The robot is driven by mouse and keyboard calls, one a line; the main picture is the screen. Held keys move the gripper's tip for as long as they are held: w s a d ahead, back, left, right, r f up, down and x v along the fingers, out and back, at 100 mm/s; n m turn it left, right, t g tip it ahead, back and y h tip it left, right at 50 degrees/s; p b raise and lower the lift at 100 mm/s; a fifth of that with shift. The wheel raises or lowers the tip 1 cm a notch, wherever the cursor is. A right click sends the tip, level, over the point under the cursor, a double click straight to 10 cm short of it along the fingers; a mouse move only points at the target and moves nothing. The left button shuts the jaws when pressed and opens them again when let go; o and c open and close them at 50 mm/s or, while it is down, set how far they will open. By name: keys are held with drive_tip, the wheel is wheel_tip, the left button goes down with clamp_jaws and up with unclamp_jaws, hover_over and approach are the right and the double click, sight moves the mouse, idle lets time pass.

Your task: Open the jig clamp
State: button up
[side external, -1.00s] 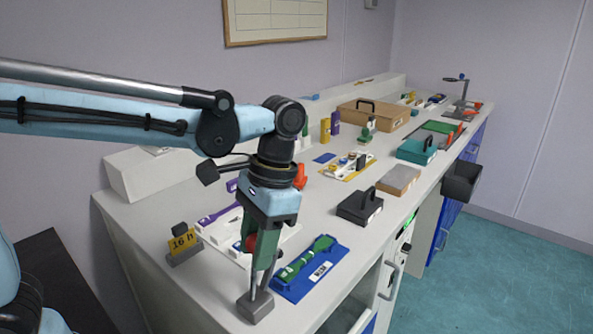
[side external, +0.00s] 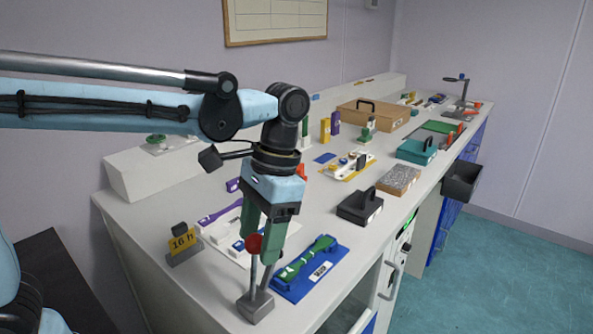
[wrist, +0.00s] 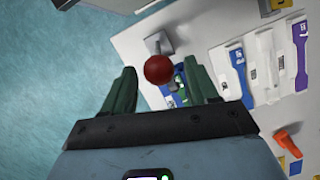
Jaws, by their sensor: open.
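A clamp lever with a red ball knob (side external: 254,243) stands on a grey base (side external: 256,305) at the bench's near front edge. I take this as the jig clamp. My gripper (side external: 259,249) points down over it with its green fingers apart. In the wrist view the red knob (wrist: 158,69) lies between the two open fingers (wrist: 160,75), with visible gaps on both sides. I cannot tell exactly how deep the knob sits between them. Beside the base, a blue tray (side external: 328,278) holds a green dumbbell-shaped piece (side external: 305,258).
A yellow "16 h" sign (side external: 183,242) stands to the left. A white tray (side external: 225,243) with a purple piece lies behind the clamp. A black box with a handle (side external: 360,207) is to the right. Other boxes and trays line the bench farther back.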

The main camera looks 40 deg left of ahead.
drive_tip(key=v, duration=1)
drive_tip(key=shift+r, duration=0.15)
drive_tip(key=s+a+f+n+t, duration=0.1)
drive_tip(key=s+a+f+t, duration=0.1)
drive_tip(key=a+f+t, duration=0.3)
drive_tip(key=s+a+f+n+t, duration=0.2)
drive_tip(key=a+f+t, duration=0.2)
drive_tip(key=a+f, duration=0.3)
drive_tip(key=shift+s+f+t+h, duration=0.25)
drive_tip(key=shift+f+t+h, duration=0.15)
drive_tip(key=shift+f, duration=0.5)
